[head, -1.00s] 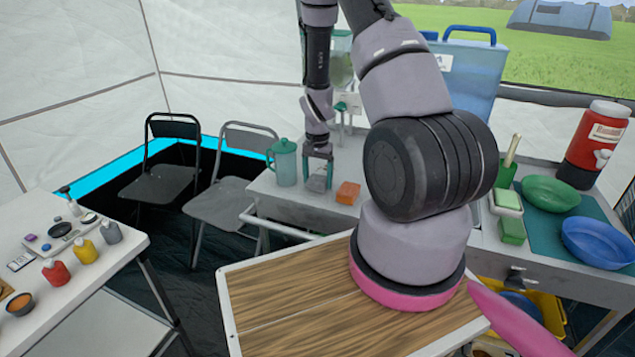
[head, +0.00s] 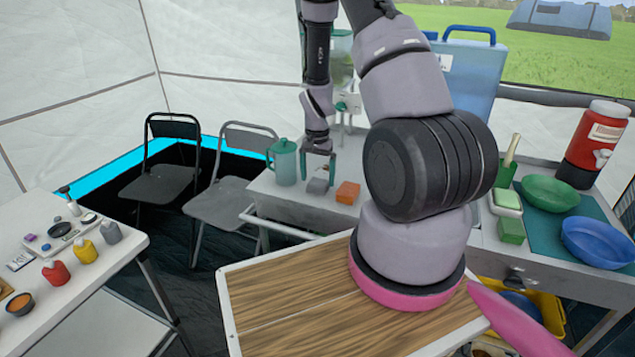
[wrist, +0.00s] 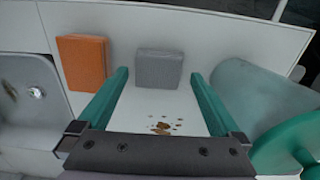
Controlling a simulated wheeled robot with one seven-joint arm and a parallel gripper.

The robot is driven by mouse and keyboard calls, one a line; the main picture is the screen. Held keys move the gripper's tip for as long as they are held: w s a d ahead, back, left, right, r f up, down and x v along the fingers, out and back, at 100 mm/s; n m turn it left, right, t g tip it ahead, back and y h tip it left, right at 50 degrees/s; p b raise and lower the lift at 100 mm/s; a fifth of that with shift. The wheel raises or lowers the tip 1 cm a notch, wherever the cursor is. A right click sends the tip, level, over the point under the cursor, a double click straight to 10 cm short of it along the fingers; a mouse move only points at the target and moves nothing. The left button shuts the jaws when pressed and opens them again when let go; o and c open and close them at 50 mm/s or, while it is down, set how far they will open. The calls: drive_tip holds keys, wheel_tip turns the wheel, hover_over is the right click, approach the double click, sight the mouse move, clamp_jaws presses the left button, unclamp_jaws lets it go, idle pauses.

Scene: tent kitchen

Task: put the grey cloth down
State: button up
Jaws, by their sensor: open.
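The grey cloth (head: 318,186) is a small folded block lying on the grey counter (head: 270,188), between the teal-lidded jug and an orange block. In the wrist view the grey cloth (wrist: 159,68) lies flat on the white surface, just beyond my fingertips and roughly between their lines. My gripper (head: 318,171) is open, with two green fingers apart and nothing held. In the wrist view my gripper (wrist: 162,75) has bare surface between its fingers. It looks to be above and behind the cloth in the head view.
An orange block (head: 347,193) lies right of the cloth. The jug (head: 285,162) stands close on its left. Brown crumbs (wrist: 162,128) lie on the counter between my fingers. A wooden-topped table (head: 285,300) is in front, and a side table (head: 110,262) with bottles stands left.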

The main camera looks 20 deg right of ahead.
wheel_tip(320, 180, up, 10)
wheel_tip(320, 180, up, 10)
drive_tip(key=t, duration=0.2)
hover_over(318, 181)
drive_tip(key=s+a, duration=0.1)
drive_tip(key=a, duration=0.1)
drive_tip(key=s+a+r+n+t+y, duration=0.1)
drive_tip(key=s+r, duration=0.2)
drive_tip(key=r, duration=0.3)
drive_tip(key=s+a+r+n+t, duration=0.1)
drive_tip(key=s+a+r, duration=0.1)
drive_tip(key=r, duration=0.3)
drive_tip(key=s+a+r+n+t+y, duration=0.1)
drive_tip(key=s+a+r+n+t, duration=0.1)
drive_tip(key=s+r, duration=0.9)
drive_tip(key=s+a+t, duration=0.1)
drive_tip(key=s, duration=0.3)
drive_tip(key=shift+r+n, duration=0.4)
drive_tip(key=shift+w, duration=0.1)
drive_tip(key=shift+c, duration=0.2)
